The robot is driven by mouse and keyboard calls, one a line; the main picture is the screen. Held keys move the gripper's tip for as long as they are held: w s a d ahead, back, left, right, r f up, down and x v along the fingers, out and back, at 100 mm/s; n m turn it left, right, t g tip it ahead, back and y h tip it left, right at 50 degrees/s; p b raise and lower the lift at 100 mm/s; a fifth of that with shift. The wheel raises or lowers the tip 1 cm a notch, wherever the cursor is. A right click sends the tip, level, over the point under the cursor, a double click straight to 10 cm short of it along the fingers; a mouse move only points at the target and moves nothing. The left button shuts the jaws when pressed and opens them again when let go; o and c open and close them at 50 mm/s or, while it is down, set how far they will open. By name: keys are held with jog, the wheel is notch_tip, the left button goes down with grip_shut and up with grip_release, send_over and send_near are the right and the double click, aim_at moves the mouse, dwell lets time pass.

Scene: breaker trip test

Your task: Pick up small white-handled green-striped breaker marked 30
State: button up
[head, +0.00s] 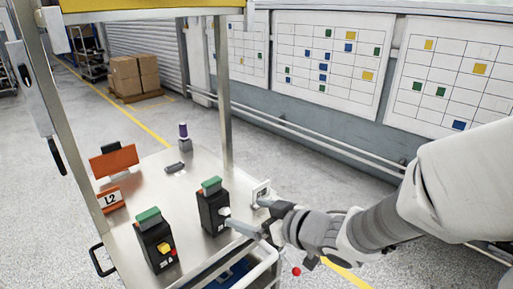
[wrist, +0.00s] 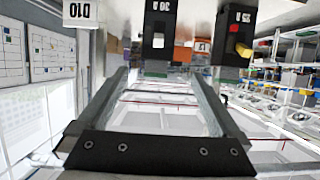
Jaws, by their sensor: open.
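The black breaker marked 30 (head: 213,210) stands upright on the metal cart top, with a green stripe on top and a white handle (head: 224,212) facing my gripper. It also shows in the wrist view (wrist: 159,22), at the top centre with its marking and white handle (wrist: 158,41) visible. My gripper (head: 246,212) is open and empty. Its fingers point toward the breaker from the right, and in the wrist view the breaker lines up between the fingertips (wrist: 160,74). I cannot tell whether a finger touches it.
A second black breaker with a yellow handle (head: 155,244) stands to the left, also green on top. A white tag block (head: 261,189) sits close to my far finger. Orange signs (head: 113,160), a dark small part (head: 175,168) and a purple-topped item (head: 183,132) are farther back. Cart posts rise nearby.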

aim_at(213, 200)
jog(key=x, duration=1)
jog(key=shift+f, duration=0.25)
jog(key=shift+p+x, duration=0.4)
jog(key=shift+x, duration=2.85)
jog(key=shift+w+d+r, duration=0.1)
jog(key=shift+w+r, duration=0.1)
grip_shut()
